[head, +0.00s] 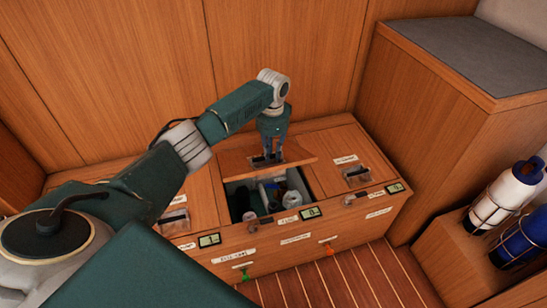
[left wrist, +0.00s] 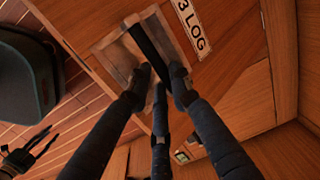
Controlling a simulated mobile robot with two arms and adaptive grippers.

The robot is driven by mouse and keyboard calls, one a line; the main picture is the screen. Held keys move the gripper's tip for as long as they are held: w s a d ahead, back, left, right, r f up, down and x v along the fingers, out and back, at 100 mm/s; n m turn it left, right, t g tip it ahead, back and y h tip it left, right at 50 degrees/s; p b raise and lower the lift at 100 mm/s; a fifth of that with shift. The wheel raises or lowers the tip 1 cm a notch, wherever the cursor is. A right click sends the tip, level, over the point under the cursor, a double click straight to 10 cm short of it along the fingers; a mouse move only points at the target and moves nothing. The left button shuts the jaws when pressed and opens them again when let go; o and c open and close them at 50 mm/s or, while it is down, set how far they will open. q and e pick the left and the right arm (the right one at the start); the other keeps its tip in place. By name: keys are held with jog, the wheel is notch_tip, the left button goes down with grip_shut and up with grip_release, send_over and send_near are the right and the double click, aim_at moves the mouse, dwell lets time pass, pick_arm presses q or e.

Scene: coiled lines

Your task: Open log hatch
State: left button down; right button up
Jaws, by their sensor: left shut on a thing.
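The log hatch (head: 295,152) is a wooden lid in the middle of the low bench, raised and tilted above its opening. My left gripper (head: 268,154) is shut on the black bar handle (left wrist: 148,42) in the lid's recess; the fingers (left wrist: 160,85) also show in the left wrist view. Below the lid, the open compartment (head: 235,205) shows pale rolled or cylindrical items, partly hidden by the lid.
A closed hatch with a recessed handle (head: 357,176) lies to the right, and another closed section (head: 203,200) to the left. Small displays (head: 311,212) and labels line the bench front. A tall cabinet (head: 440,120) stands at right, with bottles (head: 510,190) in a rack.

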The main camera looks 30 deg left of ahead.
pick_arm(q)
jog(key=c, duration=2.4)
grip_release()
jog(key=shift+w+a+r, duration=0.3)
jog(key=shift+a+r, duration=0.2)
jog(key=shift+a, duration=0.05)
jog(key=shift+w+a+r, duration=0.3)
jog(key=shift+a+r, duration=0.2)
jog(key=shift+a, duration=0.05)
jog(key=shift+c, duration=0.2)
jog(key=o, duration=0.9)
jog(key=shift+w+f, duration=0.3)
jog(key=shift+f, duration=0.25)
jog(key=shift+s+d+r, duration=0.15)
jog(key=shift+d+r, duration=0.1)
jog(key=shift+r, duration=0.05)
jog(key=r, duration=1.2)
jog(key=shift+s+d, duration=0.25)
jog(key=shift+s, duration=0.1)
